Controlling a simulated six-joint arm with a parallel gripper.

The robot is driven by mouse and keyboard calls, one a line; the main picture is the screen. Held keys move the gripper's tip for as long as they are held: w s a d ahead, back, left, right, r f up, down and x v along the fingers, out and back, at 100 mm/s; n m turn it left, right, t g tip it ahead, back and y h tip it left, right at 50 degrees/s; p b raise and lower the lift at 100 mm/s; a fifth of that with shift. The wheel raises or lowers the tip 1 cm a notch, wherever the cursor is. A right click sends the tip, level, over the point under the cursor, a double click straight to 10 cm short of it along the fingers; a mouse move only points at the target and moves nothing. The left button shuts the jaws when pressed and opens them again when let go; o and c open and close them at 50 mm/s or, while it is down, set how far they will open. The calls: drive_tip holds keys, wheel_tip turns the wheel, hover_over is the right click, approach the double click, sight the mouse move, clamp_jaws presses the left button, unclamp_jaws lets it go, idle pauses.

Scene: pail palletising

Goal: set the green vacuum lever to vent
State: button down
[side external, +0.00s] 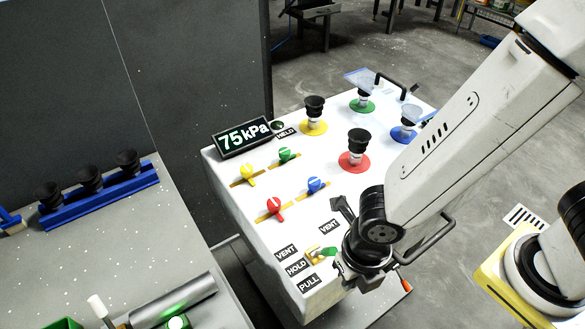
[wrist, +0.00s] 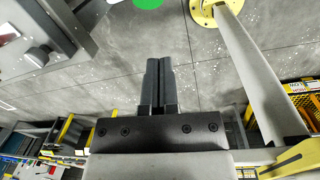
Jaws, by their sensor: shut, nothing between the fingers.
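The green lever (side external: 328,252) is on the near part of the white panel, with a yellow piece at its left end. It is beside the VENT label (side external: 286,253), HOLD label (side external: 297,268) and PULL label (side external: 309,283). My wrist covers part of this area, so I cannot tell the lever's exact setting. In the side view my wrist is right beside the lever; contact is unclear.
The display (side external: 242,139) reads 75 kPa, with a HELD label (side external: 286,133) beside it. Yellow (side external: 248,174), red (side external: 275,208) and blue (side external: 315,185) handles share the panel. Black cups on coloured discs stand behind. A blue rack (side external: 100,196) is at left.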

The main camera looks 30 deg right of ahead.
sight(325, 252)
drive_tip(key=shift+w+d+r, duration=0.1)
drive_tip(key=shift+w+d, duration=0.05)
drive_tip(key=shift+w, duration=0.5)
drive_tip(key=shift+w+d+r, duration=0.1)
drive_tip(key=shift+w+r, duration=0.05)
drive_tip(key=shift+w, duration=0.45)
drive_tip(key=shift+w+d+r, duration=0.1)
drive_tip(key=shift+w+d, duration=0.05)
drive_tip(key=shift+w, duration=0.5)
